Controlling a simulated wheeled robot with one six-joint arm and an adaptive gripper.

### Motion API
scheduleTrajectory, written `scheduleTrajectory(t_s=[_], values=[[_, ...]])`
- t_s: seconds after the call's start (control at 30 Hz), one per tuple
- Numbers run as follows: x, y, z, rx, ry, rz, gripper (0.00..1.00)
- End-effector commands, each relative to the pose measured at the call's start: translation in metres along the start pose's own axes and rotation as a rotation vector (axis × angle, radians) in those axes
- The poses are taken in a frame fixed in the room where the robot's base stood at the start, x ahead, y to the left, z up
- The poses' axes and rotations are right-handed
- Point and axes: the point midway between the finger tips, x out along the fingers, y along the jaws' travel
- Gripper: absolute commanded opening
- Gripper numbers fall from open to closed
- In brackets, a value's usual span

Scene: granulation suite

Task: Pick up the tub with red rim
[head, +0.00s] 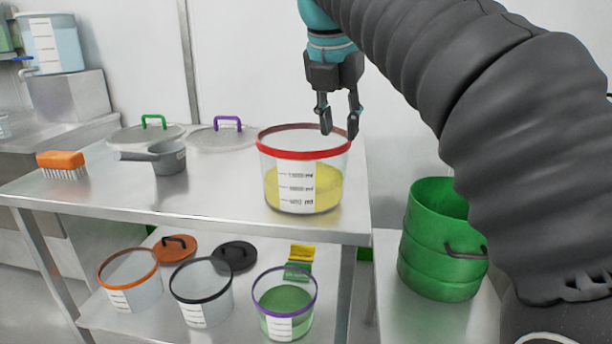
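The tub with the red rim (289,187) stands upright on the upper steel table near its right end. It is clear, with a white measuring scale on its front and yellow contents in its lower part. My gripper (339,130) points down at the tub's right rim, its two dark fingers apart with nothing seen between them. The fingertips overlap the rim in the picture; I cannot tell whether they touch it or straddle its wall.
A grey scoop pot (168,158), an orange brush (61,164) and lids with green (146,135) and purple (222,136) handles lie on the table (120,200). Tubs with orange (130,280), black (201,292) and purple (284,304) rims stand below. A green bucket (440,240) stands right.

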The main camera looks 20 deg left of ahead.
Motion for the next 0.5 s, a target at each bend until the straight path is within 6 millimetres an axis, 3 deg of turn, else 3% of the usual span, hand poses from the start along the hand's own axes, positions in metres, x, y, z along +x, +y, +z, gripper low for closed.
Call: scheduleTrajectory(t_s=[0.2, 0.5], values=[[0.038, -0.001, -0.001, 0.003, 0.001, -0.003, 0.32], [0.056, -0.001, 0.0, 0.003, 0.0, 0.0, 0.32]])
